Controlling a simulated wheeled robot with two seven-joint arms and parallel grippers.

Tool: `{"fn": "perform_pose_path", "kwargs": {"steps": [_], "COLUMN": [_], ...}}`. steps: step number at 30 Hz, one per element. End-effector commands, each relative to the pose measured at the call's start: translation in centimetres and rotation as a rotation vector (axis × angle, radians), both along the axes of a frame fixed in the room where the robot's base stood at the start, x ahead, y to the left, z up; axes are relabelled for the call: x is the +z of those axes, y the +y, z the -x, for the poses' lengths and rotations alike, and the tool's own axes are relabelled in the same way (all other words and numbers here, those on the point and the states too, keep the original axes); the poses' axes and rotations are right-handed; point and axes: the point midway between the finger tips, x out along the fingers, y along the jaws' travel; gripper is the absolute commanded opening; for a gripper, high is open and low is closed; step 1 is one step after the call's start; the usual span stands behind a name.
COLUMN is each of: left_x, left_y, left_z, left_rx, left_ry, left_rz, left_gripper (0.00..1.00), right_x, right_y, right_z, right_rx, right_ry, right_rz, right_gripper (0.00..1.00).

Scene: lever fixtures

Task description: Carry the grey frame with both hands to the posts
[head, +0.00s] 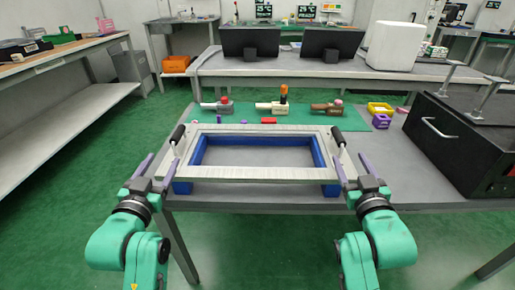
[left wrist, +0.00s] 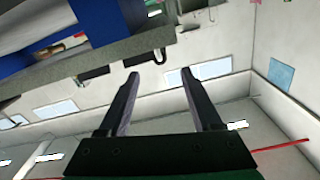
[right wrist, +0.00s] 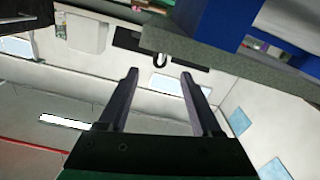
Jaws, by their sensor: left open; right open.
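The light grey rectangular frame (head: 258,174) lies flat on blue supports (head: 182,188) near the table's front edge. A black handle (head: 177,134) stands on its left side and another black handle (head: 337,135) on its right. My left gripper (head: 155,164) is open and empty, just outside the frame's left front corner. My right gripper (head: 357,165) is open and empty, outside the right front corner. Both are apart from the handles. The wrist views show empty gaps between the left fingers (left wrist: 159,82) and right fingers (right wrist: 160,82). Two thin upright grey posts (head: 446,80) (head: 490,95) stand on a black box.
The black box (head: 455,140) with a handle fills the table's right side. A green mat (head: 245,116) behind the frame holds several lever fixtures (head: 272,106). A yellow bin (head: 380,108) and a purple bin (head: 381,121) stand beside it. The front right tabletop (head: 400,185) is clear.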

Motion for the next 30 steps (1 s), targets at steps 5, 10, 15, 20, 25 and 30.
{"fn": "perform_pose_path", "kwargs": {"steps": [5, 10, 15, 20, 25, 30], "left_x": [0.0, 0.0, 0.0, -0.1, -0.1, -0.1], "left_y": [-0.2, -0.3, -0.4, -0.4, -0.4, -0.4], "left_z": [-3.7, -7.1, -9.8, -10.8, -10.9, -10.9], "left_rx": [0.000, -0.001, -0.001, -0.002, -0.001, -0.001], "left_ry": [-0.001, 0.000, 0.000, 0.002, 0.002, 0.002], "left_rz": [0.002, 0.002, 0.001, 0.001, 0.001, 0.001], "left_gripper": [0.66, 0.66, 0.66, 0.66, 0.66, 0.28], "right_x": [0.0, 0.0, 0.0, 0.0, 0.0, 0.0], "right_y": [-0.2, -0.3, -0.4, -0.4, -0.4, -0.4], "right_z": [-3.7, -7.1, -9.8, -10.8, -10.9, -10.8], "right_rx": [-0.001, 0.000, 0.000, 0.000, 0.000, 0.000], "right_ry": [0.000, 0.001, 0.001, 0.001, 0.001, 0.001], "right_rz": [0.001, 0.000, 0.000, 0.000, 0.000, 0.000], "right_gripper": [0.66, 0.66, 0.66, 0.66, 0.66, 0.28]}}
